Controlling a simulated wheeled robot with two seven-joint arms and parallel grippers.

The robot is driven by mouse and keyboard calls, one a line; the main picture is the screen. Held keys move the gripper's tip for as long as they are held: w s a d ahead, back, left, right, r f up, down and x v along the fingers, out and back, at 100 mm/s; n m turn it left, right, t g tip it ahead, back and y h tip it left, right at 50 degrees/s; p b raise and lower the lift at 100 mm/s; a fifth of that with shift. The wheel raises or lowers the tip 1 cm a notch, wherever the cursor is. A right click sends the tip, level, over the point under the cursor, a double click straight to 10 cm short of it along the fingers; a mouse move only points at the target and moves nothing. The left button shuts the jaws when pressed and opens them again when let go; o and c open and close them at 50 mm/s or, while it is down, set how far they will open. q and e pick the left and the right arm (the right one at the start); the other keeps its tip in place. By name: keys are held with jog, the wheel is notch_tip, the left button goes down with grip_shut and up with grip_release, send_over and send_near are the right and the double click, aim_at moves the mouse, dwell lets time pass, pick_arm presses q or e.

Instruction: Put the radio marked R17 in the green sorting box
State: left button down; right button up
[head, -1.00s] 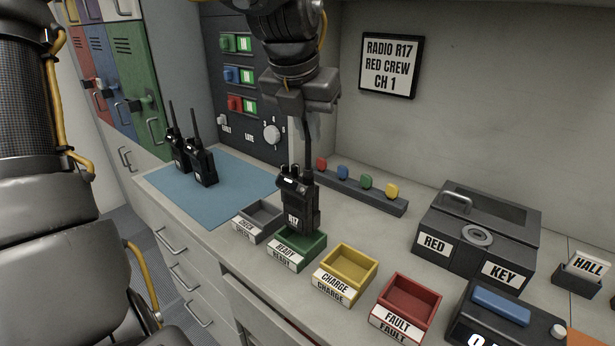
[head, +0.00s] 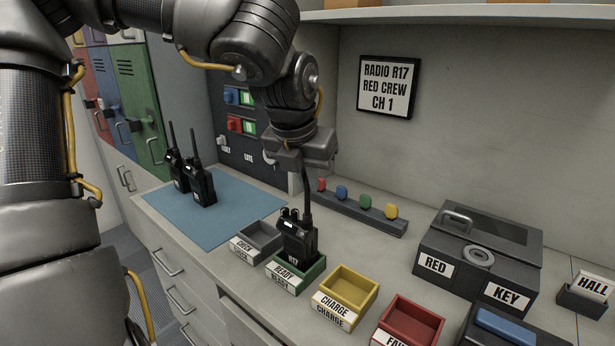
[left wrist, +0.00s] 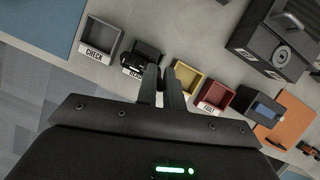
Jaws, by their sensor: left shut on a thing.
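The black radio marked R17 (head: 298,240) stands upright in the green sorting box (head: 318,268), which is labelled READY. Its lower part is hidden by the box walls. My left gripper (head: 306,170) is above it, shut on the radio's antenna. In the left wrist view the fingers (left wrist: 163,88) are close together, and the radio (left wrist: 145,58) shows beside them over the box. My right gripper is not in view.
A grey CHECK box (head: 262,238) is left of the green box, with yellow CHARGE (head: 350,286) and red FAULT (head: 415,318) boxes to the right. Two other radios (head: 200,185) stand on the blue mat (head: 235,208). A peg rail (head: 370,212) runs behind.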

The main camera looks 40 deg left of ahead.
pick_arm(q)
jog(key=c, duration=1.5)
grip_release()
jog(key=shift+r, duration=0.4)
jog(key=p+v, duration=0.1)
jog(key=v, duration=1)
jog(key=shift+s+d+r, duration=0.1)
jog(key=shift+s+r, duration=0.05)
jog(key=shift+r, duration=0.05)
